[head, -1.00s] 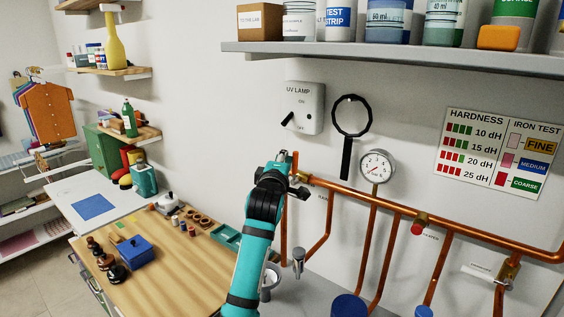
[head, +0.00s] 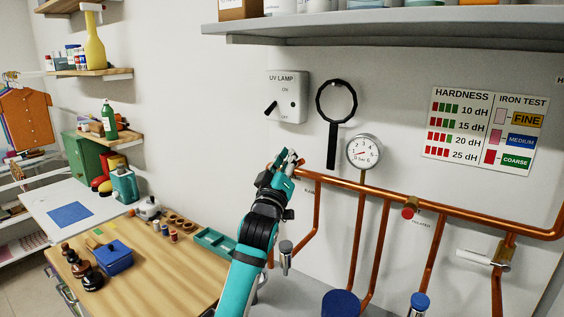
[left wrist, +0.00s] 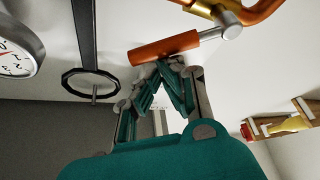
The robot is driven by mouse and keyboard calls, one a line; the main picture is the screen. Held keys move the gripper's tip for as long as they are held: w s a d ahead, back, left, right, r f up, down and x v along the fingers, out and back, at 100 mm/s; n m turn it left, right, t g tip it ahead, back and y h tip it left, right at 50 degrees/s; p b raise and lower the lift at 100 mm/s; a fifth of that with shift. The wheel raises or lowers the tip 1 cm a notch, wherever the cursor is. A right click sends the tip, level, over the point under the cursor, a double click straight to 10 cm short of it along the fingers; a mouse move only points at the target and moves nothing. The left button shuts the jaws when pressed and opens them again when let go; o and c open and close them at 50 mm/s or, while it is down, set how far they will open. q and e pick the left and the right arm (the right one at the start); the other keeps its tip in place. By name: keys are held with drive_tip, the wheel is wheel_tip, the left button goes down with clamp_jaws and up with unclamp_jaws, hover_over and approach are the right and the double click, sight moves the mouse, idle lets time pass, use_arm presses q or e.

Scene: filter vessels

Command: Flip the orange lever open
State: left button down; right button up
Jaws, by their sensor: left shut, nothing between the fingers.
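The orange lever (left wrist: 165,47) shows in the left wrist view as a thick orange handle on a silver stem, beside the bend of a copper pipe. My left gripper (left wrist: 168,66) is shut and empty, its fingertips right at the lever's side; I cannot tell whether they touch it. In the head view my left gripper (head: 289,160) is at the left end of the copper pipe run (head: 345,183), below the UV lamp box. There the gripper hides most of the lever. My right gripper is in neither view.
A magnifying glass (head: 333,155) hangs on the wall and a round gauge (head: 363,152) stands above the pipe, both close to the right of my gripper. The UV lamp box (head: 288,96) is above. A grey shelf (head: 400,32) overhangs. A wooden bench (head: 150,265) lies lower left.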

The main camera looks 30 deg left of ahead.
use_arm(q)
drive_tip(key=shift+s+d+f+m+t+h+b, duration=0.1)
drive_tip(key=shift+d+f+m+t+h+b, duration=0.15)
drive_tip(key=shift+d+f+m+h+b, duration=0.85)
drive_tip(key=shift+w+a+f+m+t+h+p, duration=0.2)
drive_tip(key=shift+m+h, duration=0.5)
drive_tip(key=shift+m, duration=1.35)
drive_tip(key=shift+s+d+f+m+t+h+b, duration=0.35)
drive_tip(key=shift+f+m+h, duration=0.45)
drive_tip(key=shift+m, duration=0.75)
drive_tip(key=shift+w+d, duration=0.15)
drive_tip(key=shift+r, duration=0.1)
